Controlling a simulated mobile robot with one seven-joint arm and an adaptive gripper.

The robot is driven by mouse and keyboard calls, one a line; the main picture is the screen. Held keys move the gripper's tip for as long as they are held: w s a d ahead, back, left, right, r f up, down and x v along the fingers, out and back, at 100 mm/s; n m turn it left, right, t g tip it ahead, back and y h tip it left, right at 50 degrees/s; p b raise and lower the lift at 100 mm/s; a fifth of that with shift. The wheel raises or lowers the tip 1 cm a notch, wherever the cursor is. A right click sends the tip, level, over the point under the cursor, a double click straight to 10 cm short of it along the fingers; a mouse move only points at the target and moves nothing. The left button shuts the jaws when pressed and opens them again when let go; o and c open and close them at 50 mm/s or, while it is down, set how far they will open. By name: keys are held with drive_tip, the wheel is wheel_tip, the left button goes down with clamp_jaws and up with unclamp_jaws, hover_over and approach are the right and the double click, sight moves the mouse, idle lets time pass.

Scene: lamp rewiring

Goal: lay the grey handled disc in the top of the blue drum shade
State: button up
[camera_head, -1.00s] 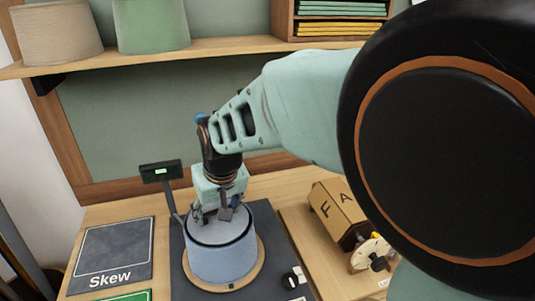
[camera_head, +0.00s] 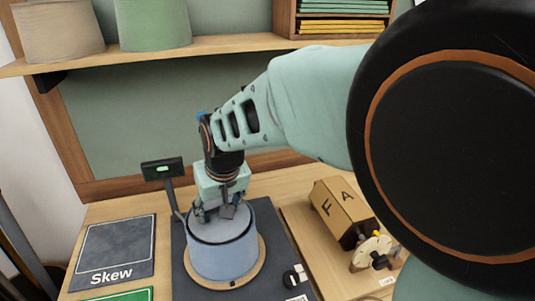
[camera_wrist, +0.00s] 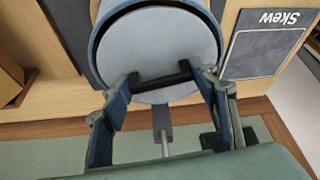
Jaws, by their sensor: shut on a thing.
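The blue drum shade (camera_head: 222,262) stands upright on a round wooden base (camera_head: 262,262); its dark-edged rim also shows in the wrist view. The grey disc (camera_wrist: 160,40) lies across the shade's open top, with a dark gap along part of the rim. I cannot tell whether it rests fully inside or hangs just above. My gripper (camera_head: 222,213) is over the shade, pointing down. In the wrist view its fingers (camera_wrist: 160,77) are shut on the disc's black handle (camera_wrist: 158,84). The disc's near edge in that view reaches toward the shade's rim.
A dark "Skew" pad (camera_head: 115,252) lies left of the shade, with a green card (camera_head: 122,294) in front. A small display on a stand (camera_head: 162,169) rises behind left. A wooden box marked F and A (camera_head: 340,208) stands right. A shelf (camera_head: 230,50) runs above.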

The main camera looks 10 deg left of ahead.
drive_tip(key=shift+f, duration=0.2)
idle(0.7)
drive_tip(key=o, duration=2)
drive_tip(key=shift+c, duration=0.2)
drive_tip(key=shift+r, duration=0.1)
wheel_tip(320, 180, up, 8)
drive_tip(key=p, duration=0.5)
